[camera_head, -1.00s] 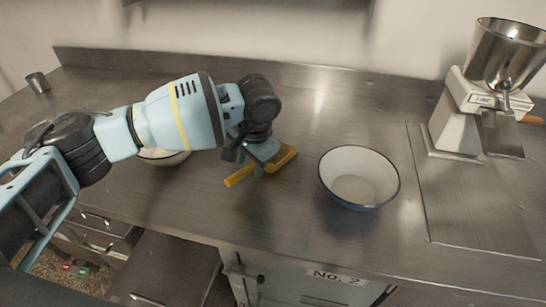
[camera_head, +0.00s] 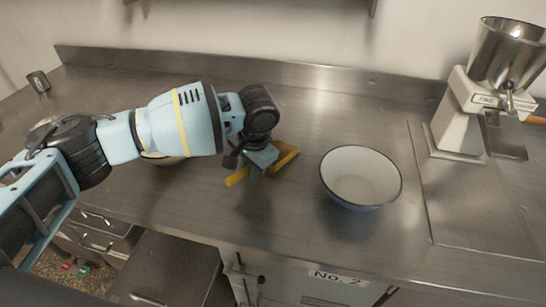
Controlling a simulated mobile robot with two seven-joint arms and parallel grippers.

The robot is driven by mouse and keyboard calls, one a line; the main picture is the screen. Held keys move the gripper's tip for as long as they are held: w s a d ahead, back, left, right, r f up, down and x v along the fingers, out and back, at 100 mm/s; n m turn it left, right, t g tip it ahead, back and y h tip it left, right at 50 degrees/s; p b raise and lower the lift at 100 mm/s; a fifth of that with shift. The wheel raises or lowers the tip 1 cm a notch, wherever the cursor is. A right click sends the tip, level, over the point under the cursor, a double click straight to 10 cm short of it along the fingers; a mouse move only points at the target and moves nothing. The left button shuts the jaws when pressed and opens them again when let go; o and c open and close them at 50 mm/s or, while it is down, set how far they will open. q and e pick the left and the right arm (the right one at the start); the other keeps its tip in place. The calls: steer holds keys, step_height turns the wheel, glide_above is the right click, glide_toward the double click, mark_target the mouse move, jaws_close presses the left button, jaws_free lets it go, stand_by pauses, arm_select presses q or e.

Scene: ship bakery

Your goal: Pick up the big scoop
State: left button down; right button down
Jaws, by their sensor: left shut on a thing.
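A yellow scoop (camera_head: 286,156) is at the middle of the steel counter, its handle end pointing down-left and its wider end to the upper right. My left gripper (camera_head: 257,166) comes down over it from the left and is shut on its middle, hiding that part. I cannot tell whether the scoop touches the counter or is slightly above it. My right gripper is not in view.
A white bowl with a blue rim (camera_head: 361,177) stands right of the scoop. Another bowl (camera_head: 162,159) is mostly hidden behind my left arm. A grinder (camera_head: 468,111) stands at the right and a metal cup (camera_head: 38,81) at the far left. Drawers are below the counter's front edge.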

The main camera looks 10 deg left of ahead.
arm_select(q)
steer(key=shift+r, duration=0.15)
